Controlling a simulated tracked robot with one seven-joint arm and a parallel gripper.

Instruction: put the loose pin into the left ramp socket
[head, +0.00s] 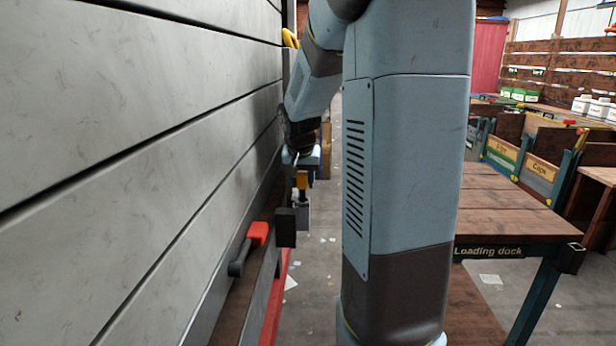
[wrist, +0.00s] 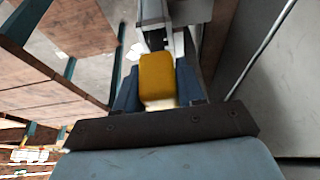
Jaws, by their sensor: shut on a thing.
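My gripper (wrist: 157,92) has its blue fingers on both sides of a yellow block-like head, which I take for the loose pin (wrist: 157,75). In the head view the yellow pin (head: 302,181) shows small below my gripper (head: 303,168), beside the grey panelled side. The pin's lower part is hidden in the wrist view. A grey bracket (wrist: 178,42) with a dark gap lies just beyond the pin, perhaps the ramp socket. In the head view a dark block (head: 286,228) hangs below and left of the pin. I cannot tell whether pin and bracket touch.
A grey panelled wall (head: 130,140) fills the left. A red-topped lever (head: 257,233) sits on its lower ledge. A wooden loading dock table (head: 505,215) stands at right, with labelled bins (head: 540,170) behind. The floor between has paper scraps.

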